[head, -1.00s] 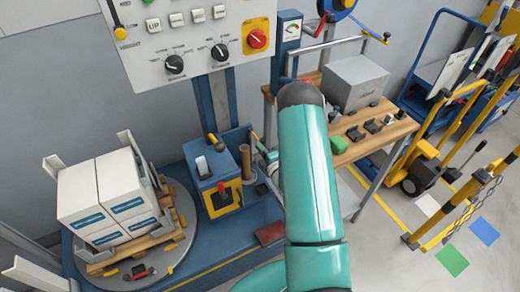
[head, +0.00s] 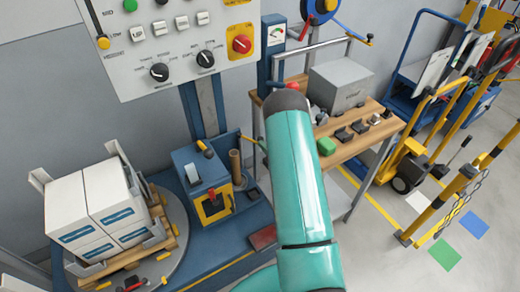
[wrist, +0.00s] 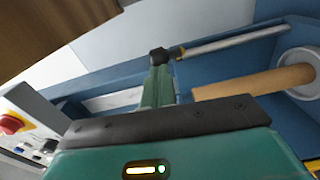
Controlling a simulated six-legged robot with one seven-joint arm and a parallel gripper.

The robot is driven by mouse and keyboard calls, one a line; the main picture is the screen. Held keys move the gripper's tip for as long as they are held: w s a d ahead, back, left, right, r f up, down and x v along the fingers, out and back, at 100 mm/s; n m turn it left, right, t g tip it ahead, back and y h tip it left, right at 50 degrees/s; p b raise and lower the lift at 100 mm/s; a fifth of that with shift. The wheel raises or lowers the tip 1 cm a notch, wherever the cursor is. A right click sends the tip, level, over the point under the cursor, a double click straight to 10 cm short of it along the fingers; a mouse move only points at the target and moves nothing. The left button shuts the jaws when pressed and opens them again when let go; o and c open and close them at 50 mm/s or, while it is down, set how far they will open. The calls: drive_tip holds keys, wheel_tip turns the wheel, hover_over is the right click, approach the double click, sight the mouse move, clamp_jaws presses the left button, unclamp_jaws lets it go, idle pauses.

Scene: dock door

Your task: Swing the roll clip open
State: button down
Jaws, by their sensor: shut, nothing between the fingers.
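In the wrist view my gripper (wrist: 160,58) points away from me, its slim green fingers together and ending in a dark tip. That tip is at or very near the orange-and-black end of a thin metal rod (wrist: 230,40), which looks like the roll clip; I cannot tell whether they touch. A brown tube (wrist: 250,83), seemingly the roll core, lies below the rod in the picture, with a pale round flange (wrist: 300,72) at its right end. In the head view the tube (head: 235,166) stands upright beside a blue box (head: 203,185). My arm hides most of my gripper there.
A control panel (head: 170,40) with knobs and a red switch hangs above. White cartons (head: 95,215) sit on a round turntable at left. A wooden bench (head: 365,140) with a grey box (head: 341,86) stands at right.

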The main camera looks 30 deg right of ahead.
drive_tip(key=shift+w+d, duration=0.1)
drive_tip(key=shift+d, duration=0.3)
drive_tip(key=shift+w+d+r, duration=0.1)
drive_tip(key=shift+r, duration=0.05)
drive_tip(key=s, duration=0.8)
drive_tip(key=shift+a, duration=0.2)
